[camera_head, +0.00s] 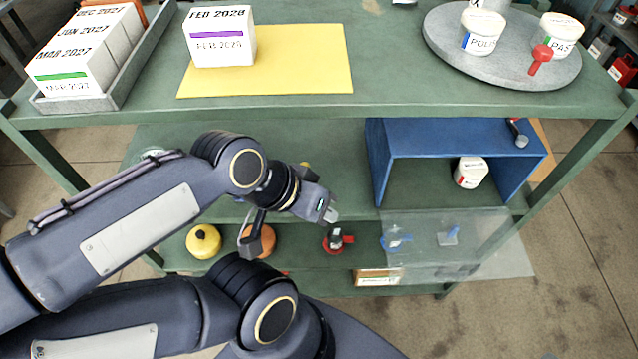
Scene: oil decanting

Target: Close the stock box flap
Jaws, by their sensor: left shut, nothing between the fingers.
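The stock box is the blue open-fronted box (378,165) on the middle shelf, right of centre. A white tub (470,173) with a red mark is inside it. Its clear flap (420,258) is open, sticking out from the box's lower front edge toward me; things below show through it. My left gripper (331,214) is shut and empty, left of the box and flap and apart from both.
The green top shelf (390,75) spans above, with a yellow mat (305,75), a white carton (221,40) and a round grey tray (440,30) holding tubs. A yellow pot (203,241) and a red-handled item (335,241) stand on the lower shelf. Green posts flank the shelves.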

